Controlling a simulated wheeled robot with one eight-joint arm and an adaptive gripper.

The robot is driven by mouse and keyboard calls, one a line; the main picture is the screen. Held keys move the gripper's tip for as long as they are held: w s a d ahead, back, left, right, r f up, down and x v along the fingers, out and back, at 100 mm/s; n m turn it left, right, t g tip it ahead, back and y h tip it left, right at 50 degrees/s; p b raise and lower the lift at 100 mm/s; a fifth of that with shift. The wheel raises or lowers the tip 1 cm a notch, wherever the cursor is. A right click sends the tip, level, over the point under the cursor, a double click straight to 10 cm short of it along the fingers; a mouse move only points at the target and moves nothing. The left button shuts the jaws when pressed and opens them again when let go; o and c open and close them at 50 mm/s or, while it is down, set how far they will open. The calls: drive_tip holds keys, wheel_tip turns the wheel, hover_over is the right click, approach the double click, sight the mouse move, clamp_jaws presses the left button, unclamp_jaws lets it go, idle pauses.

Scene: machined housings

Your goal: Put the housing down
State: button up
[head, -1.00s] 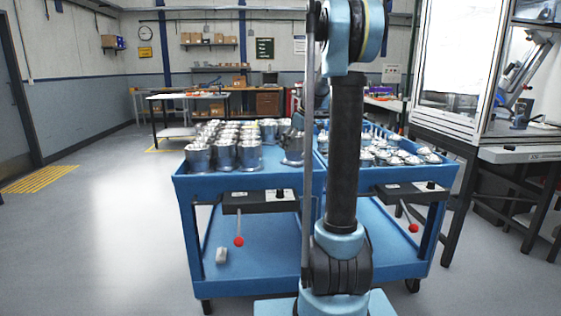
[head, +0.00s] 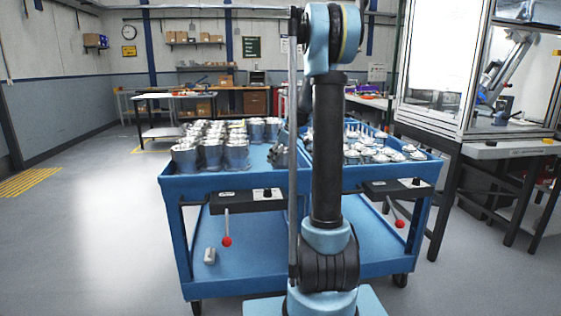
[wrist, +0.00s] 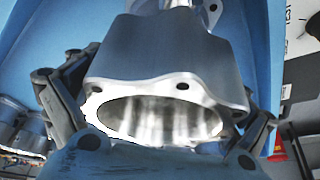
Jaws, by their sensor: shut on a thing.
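My gripper (wrist: 158,108) is shut on a silver machined housing (wrist: 165,55) in the wrist view, with a dark finger on each side. The housing's round bore and flange with bolt holes face the camera. Blue cart surface shows behind it. In the head view my gripper (head: 281,152) is small and dark over the left tray of the blue cart (head: 225,182), just right of the standing housings. My arm column partly covers that area. Whether the held housing touches the tray cannot be told.
Several silver housings (head: 212,148) stand in rows on the tray's left part; some edges show in the wrist view (wrist: 22,128). Bare tray lies between them and my gripper. The right tray holds many small metal parts (head: 372,152). A machine enclosure (head: 450,70) stands at right.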

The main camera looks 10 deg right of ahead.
drive_tip(key=o, duration=1.5)
drive_tip(key=v, duration=1.2)
drive_tip(key=s+a+f+m, duration=0.1)
drive_tip(key=s+a+m, duration=0.1)
drive_tip(key=s, duration=0.9)
drive_tip(key=s+f+m+h, duration=0.1)
drive_tip(key=s+f+m, duration=0.1)
drive_tip(key=s+f, duration=0.4)
drive_tip(key=s+f+m+h, duration=0.1)
drive_tip(key=s+f, duration=0.6)
drive_tip(key=s, duration=0.7)
drive_tip(key=s+f+m+g+h, duration=0.1)
drive_tip(key=s+f+m, duration=0.2)
drive_tip(key=s+f, duration=0.3)
drive_tip(key=shift+s+a+f+m, duration=0.1)
drive_tip(key=shift+s+m, duration=0.1)
drive_tip(key=shift+s, duration=1)
drive_tip(key=shift+s+a+f+m, duration=0.15)
drive_tip(key=shift+s+m, duration=0.05)
drive_tip(key=shift+s, duration=0.95)
